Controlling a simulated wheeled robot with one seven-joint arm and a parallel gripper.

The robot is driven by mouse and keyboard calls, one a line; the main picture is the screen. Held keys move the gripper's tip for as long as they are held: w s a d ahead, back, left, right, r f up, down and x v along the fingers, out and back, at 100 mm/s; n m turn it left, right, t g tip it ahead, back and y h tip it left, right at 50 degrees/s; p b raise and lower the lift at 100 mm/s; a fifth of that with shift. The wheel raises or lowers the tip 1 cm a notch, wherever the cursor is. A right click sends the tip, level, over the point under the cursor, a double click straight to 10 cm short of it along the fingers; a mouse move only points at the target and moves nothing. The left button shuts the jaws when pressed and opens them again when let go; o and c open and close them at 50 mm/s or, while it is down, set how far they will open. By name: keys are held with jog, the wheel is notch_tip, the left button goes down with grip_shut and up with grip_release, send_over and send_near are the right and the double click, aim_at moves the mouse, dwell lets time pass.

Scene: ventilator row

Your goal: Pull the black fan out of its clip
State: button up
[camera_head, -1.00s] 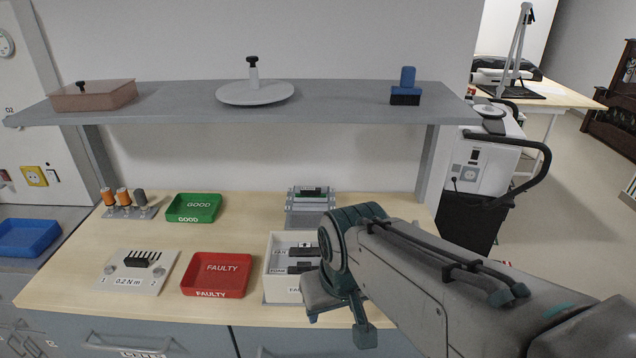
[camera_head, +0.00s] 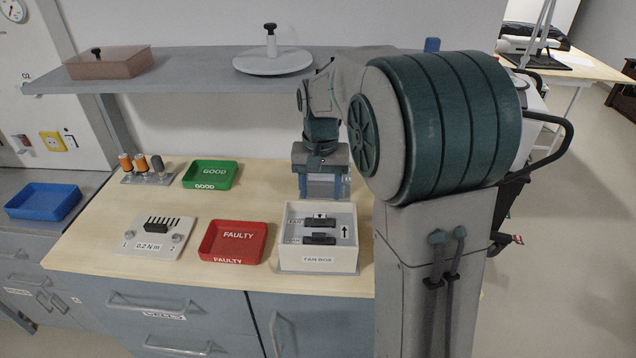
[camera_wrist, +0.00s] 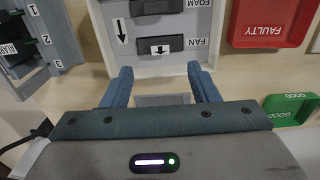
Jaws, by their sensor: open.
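My gripper (camera_head: 324,190) points down over the back of the bench, behind the white fan box (camera_head: 318,259), in front of the shelf wall. In the wrist view its two blue fingers (camera_wrist: 160,70) are apart, with nothing held. A black piece (camera_wrist: 162,46) lies in the box beside the FAN label, just beyond the fingertips; it also shows in the head view (camera_head: 320,222). A second dark piece (camera_head: 319,239) sits beside the FOAM label. I cannot tell which piece is the fan in its clip. A grey surface (camera_wrist: 163,100) shows between the fingers; my gripper hides the stand behind it.
A red FAULTY tray (camera_head: 233,242) and a green GOOD tray (camera_head: 211,174) stand left of the box. A grey shelf (camera_head: 190,73) overhangs the bench. A numbered rack (camera_wrist: 45,40) is at the wrist view's left.

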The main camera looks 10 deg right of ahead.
aim_at(319, 215)
jog(key=shift+f, duration=3.6)
jog(key=c, duration=1.1)
jog(key=shift+o, duration=1.4)
jog(key=shift+c, duration=1.1)
jog(key=shift+r+p, duration=0.1)
jog(key=shift+p, duration=0.2)
jog(key=shift+r+p, duration=2.9)
jog(key=shift+r, duration=1.05)
